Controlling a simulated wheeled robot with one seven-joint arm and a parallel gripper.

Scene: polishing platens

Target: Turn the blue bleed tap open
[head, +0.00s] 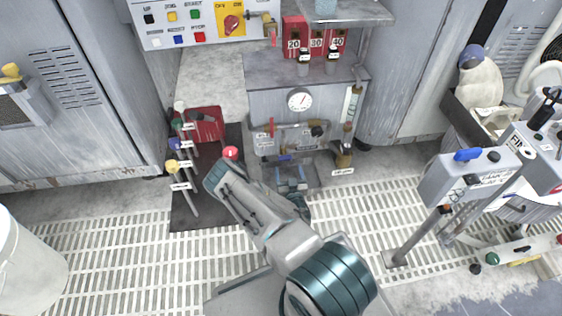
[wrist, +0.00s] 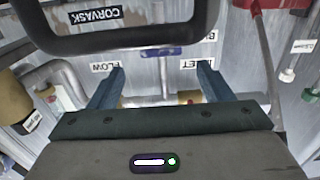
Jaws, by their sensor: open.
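A small blue bar-shaped handle, seemingly the blue bleed tap (head: 285,157), sits low on the front of the grey cabinet under the dial gauge. In the wrist view the blue handle (wrist: 160,52) lies crosswise, just beyond and between my fingertips, with a gap to each. My gripper (head: 291,178) is open and empty in front of the cabinet's lower part; its two blue-grey fingers also show in the wrist view (wrist: 160,70). Nothing is between the fingers. Part of the lower cabinet is hidden behind my gripper and arm.
A dark looped bar (wrist: 110,48) crosses the top of the wrist view, close by. A pipe with red and black fittings (head: 290,132) runs above the tap.

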